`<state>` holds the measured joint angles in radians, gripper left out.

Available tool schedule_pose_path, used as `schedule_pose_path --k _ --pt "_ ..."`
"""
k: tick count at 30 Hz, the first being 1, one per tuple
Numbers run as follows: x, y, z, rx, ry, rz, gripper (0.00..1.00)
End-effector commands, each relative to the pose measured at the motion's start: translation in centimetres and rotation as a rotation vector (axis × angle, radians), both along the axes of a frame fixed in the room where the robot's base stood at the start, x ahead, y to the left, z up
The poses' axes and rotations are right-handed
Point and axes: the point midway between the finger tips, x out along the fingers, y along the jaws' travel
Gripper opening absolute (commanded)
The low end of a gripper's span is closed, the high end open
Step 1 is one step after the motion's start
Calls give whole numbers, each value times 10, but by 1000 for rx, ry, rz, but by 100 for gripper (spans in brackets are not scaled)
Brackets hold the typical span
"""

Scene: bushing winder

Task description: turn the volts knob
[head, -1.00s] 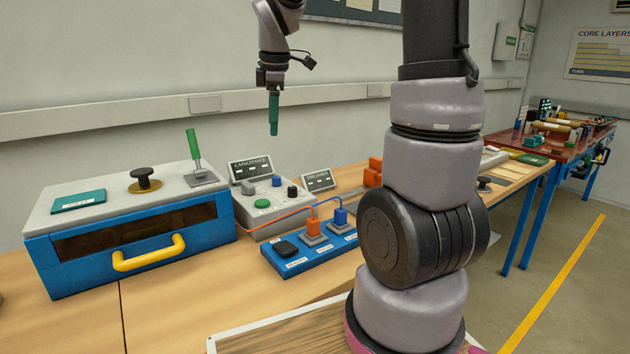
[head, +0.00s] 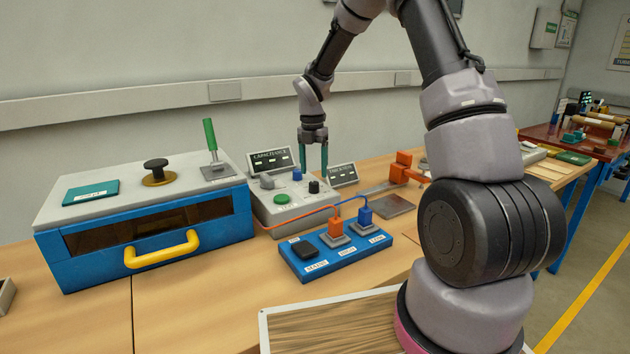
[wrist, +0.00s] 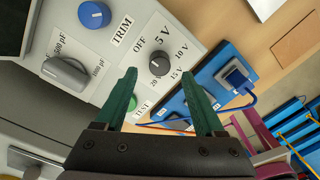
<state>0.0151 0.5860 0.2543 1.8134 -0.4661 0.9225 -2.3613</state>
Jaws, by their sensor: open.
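The volts knob is a small black round knob, in the wrist view (wrist: 160,62) ringed by the labels OFF, 5 V, 10 V, 15 V and 20. In the head view the black knob (head: 314,187) is on the right of the grey meter box (head: 262,205). My gripper (head: 313,171) is open, its green fingers pointing down over that side of the box. In the wrist view the fingers of my gripper (wrist: 159,78) are spread and empty, with the knob in line with the gap between them. I cannot tell the height between fingertips and knob.
Close by are the blue TRIM knob (wrist: 94,14), the grey capacitance knob (wrist: 66,75) and the green TEST button (head: 282,199). Two displays stand behind the box. The blue terminal board (head: 330,258) with orange and blue plugs and wires is in front.

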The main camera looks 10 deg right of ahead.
Motion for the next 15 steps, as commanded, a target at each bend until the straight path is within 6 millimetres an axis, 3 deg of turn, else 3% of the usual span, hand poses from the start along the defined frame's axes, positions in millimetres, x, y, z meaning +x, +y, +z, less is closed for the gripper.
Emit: schedule_pose_path --k 6,15 --pt "-1 -1 -33 0 1 -1 71" --pt "-1 -1 -44 0 -1 -2 71"
